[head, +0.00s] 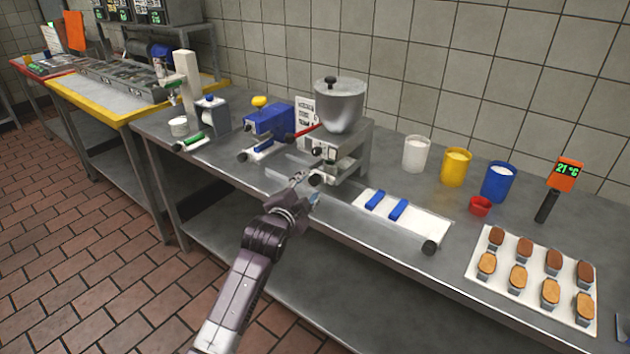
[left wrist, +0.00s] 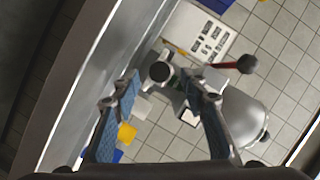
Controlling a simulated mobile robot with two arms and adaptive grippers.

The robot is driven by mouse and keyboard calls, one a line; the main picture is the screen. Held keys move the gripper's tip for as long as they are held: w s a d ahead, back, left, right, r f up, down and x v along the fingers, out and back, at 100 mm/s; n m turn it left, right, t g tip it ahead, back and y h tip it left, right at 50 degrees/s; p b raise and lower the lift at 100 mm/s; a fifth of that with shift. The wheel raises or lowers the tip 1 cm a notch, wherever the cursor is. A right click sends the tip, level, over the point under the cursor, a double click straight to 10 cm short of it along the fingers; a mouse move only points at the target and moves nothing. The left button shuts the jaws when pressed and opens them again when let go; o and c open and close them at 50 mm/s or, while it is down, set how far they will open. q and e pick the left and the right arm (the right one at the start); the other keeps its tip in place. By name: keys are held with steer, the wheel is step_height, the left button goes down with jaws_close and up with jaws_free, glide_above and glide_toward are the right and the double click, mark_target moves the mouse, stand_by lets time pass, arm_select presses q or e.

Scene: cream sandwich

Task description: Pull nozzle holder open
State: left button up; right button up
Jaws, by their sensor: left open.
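The cream dispenser (head: 345,150) stands on the steel bench, with a silver hopper (head: 340,104) on top. A dark round knob (head: 315,180), which appears to be the nozzle holder's handle, sticks out low on its front. The knob also shows in the left wrist view (left wrist: 160,72), between and beyond the fingers. My left gripper (head: 303,185) is in front of the dispenser, close to this knob. In the left wrist view its two blue-padded fingers (left wrist: 160,88) are spread apart with nothing held. I cannot tell whether they touch the knob. My right gripper is not in view.
A red lever (head: 306,131) sticks out from the dispenser. A blue machine (head: 268,121) stands left of it. A white board (head: 424,226) with blue bars lies to the right, near several cups (head: 456,167) and a tray of pastries (head: 478,270). The bench's front edge lies below the gripper.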

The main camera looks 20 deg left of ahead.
mark_target(312, 183)
arm_select(q)
steer(key=shift+x, duration=2.5)
steer(key=shift+f, duration=0.15)
jaws_close()
